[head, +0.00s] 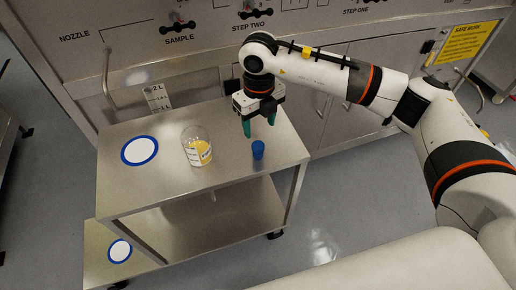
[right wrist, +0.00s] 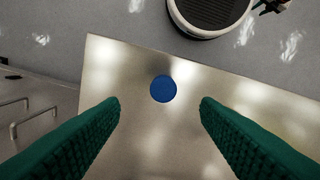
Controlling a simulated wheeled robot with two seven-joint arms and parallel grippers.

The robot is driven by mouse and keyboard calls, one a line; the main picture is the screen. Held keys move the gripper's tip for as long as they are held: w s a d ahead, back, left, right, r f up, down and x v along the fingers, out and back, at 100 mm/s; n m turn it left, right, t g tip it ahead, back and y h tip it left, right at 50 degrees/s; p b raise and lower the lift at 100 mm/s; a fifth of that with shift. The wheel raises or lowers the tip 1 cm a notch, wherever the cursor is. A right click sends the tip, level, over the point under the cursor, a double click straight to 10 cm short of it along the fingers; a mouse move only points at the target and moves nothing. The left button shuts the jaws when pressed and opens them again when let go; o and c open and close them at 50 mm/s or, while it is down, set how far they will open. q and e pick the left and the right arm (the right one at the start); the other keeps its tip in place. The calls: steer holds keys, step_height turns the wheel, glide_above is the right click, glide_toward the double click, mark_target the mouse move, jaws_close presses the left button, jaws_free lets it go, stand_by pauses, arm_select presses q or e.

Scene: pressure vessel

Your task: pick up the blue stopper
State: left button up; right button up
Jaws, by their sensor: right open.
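The blue stopper (head: 258,150) stands on the upper shelf of a metal cart (head: 225,172), near its right front edge. In the right wrist view it is a round blue disc (right wrist: 162,89) seen from above, between the two green fingers but beyond their tips. My right gripper (head: 259,126) is open and empty, with its fingers pointing down above the cart, a little behind the stopper in the head view. It shows in the right wrist view too (right wrist: 160,104). Nothing touches the stopper. My left gripper is not in view.
A glass beaker with a yellow label (head: 197,147) stands left of the stopper. A metal cabinet (head: 190,60) stands behind the cart.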

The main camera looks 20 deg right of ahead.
mark_target(258, 145)
step_height(258, 145, down, 5)
steer(key=shift+r+p, duration=0.15)
steer(key=shift+p, duration=0.25)
steer(key=shift+a+f+p, duration=0.2)
steer(key=shift+f+p, duration=0.5)
steer(key=shift+f, duration=2)
steer(key=c, duration=1.1)
